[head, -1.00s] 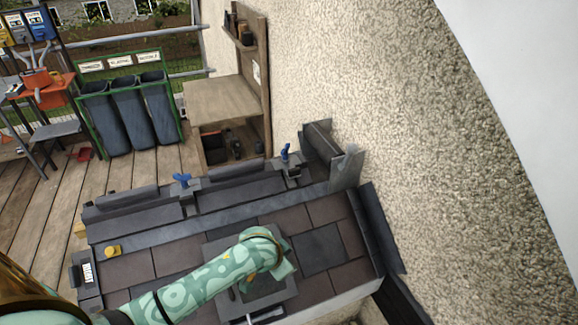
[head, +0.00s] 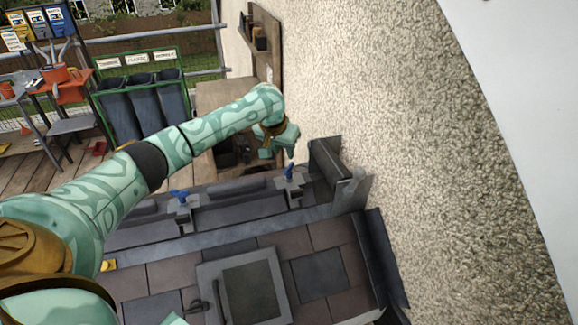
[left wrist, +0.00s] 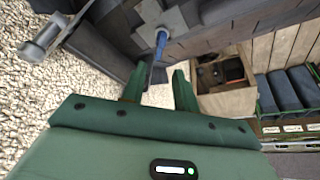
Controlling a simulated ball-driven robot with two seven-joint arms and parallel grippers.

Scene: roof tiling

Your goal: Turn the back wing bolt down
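Two blue wing bolts stand on grey clamp blocks along the roof ridge. One wing bolt (head: 289,171) is near the rough wall; the other wing bolt (head: 180,195) is further left. My left gripper (head: 291,150) is just above the bolt near the wall, pointing down. My right gripper is not seen.
The rough wall (head: 400,130) rises close on the right, with a grey metal piece (head: 352,190) at the ridge end. A wooden shelf unit (head: 225,95) stands behind. Below the ridge are roof tiles (head: 320,272), a framed window (head: 250,290) and a dark tool (head: 197,305).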

